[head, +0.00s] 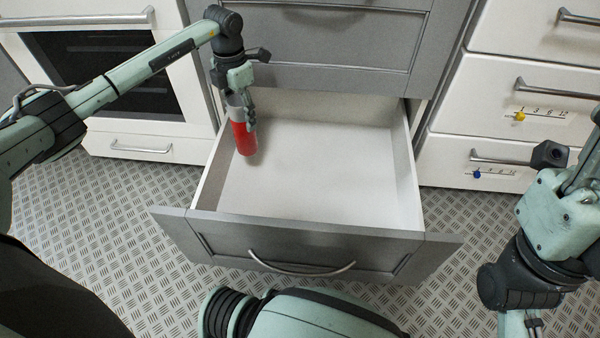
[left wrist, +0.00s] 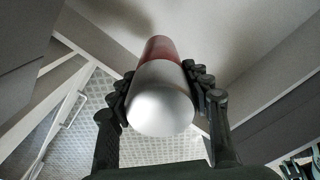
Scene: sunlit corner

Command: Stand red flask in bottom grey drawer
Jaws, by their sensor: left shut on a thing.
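The red flask (head: 242,138) has a red body and a silver-grey top. My left gripper (head: 241,108) is shut around its upper part and holds it upright, over the left side of the open bottom grey drawer (head: 330,185). In the left wrist view the flask's silver top (left wrist: 161,98) faces the camera between the two fingers, with the red body beyond. I cannot tell whether the flask's base touches the drawer floor. The drawer is pulled out and its white inside is otherwise empty. My right arm shows at the right edge, but its fingers do not show.
The closed grey drawer (head: 330,45) is above the open one. A white oven unit (head: 120,80) stands at the left. White drawers (head: 500,110) with a yellow and a blue marker stand at the right. The patterned metal floor (head: 120,215) is clear.

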